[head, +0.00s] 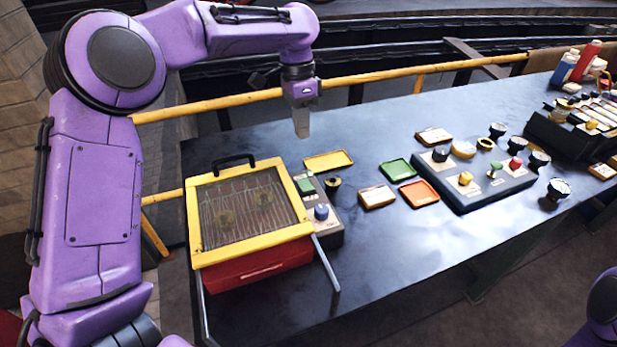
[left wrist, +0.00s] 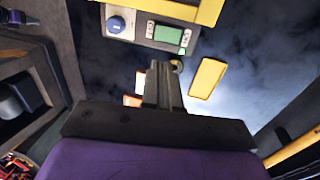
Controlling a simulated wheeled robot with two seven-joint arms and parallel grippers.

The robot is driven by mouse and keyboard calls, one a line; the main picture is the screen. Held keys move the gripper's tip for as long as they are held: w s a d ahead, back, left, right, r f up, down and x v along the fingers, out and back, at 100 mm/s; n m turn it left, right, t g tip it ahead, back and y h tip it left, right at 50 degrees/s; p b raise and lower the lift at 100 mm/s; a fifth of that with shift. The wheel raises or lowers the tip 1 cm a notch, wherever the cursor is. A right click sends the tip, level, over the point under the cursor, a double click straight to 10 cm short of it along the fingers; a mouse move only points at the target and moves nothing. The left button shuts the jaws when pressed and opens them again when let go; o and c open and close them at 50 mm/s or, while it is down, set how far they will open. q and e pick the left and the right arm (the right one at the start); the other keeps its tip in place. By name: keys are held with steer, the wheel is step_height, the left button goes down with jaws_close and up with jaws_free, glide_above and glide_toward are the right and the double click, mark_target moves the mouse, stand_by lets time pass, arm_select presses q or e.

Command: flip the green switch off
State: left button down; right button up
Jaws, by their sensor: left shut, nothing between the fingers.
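A small green switch (head: 493,171) stands on the dark control box (head: 480,200) at the right of the bench, between a yellow knob and a red knob. It is too small to tell which way it is set. My left gripper (head: 302,130) is shut and empty, pointing down above the back of the bench, well to the left of the switch. Its closed fingers also show in the left wrist view (left wrist: 163,85). The switch is not clearly visible in that view. My right gripper is not in view.
A yellow-framed mesh box (head: 193,222) stands at left, beside a panel with a blue knob (head: 321,212) and green display (head: 305,186). Yellow (head: 328,161), green (head: 397,170) and orange (head: 419,193) trays lie between. A yellow rail (head: 370,77) runs behind. The front middle is clear.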

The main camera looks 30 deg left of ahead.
mark_target(307, 187)
arm_select(q)
steer(key=f, duration=0.4)
steer(key=s+d+f, duration=0.1)
steer(key=f, duration=0.9)
steer(key=shift+s+d+p, duration=0.25)
steer(key=shift+d+p, duration=0.15)
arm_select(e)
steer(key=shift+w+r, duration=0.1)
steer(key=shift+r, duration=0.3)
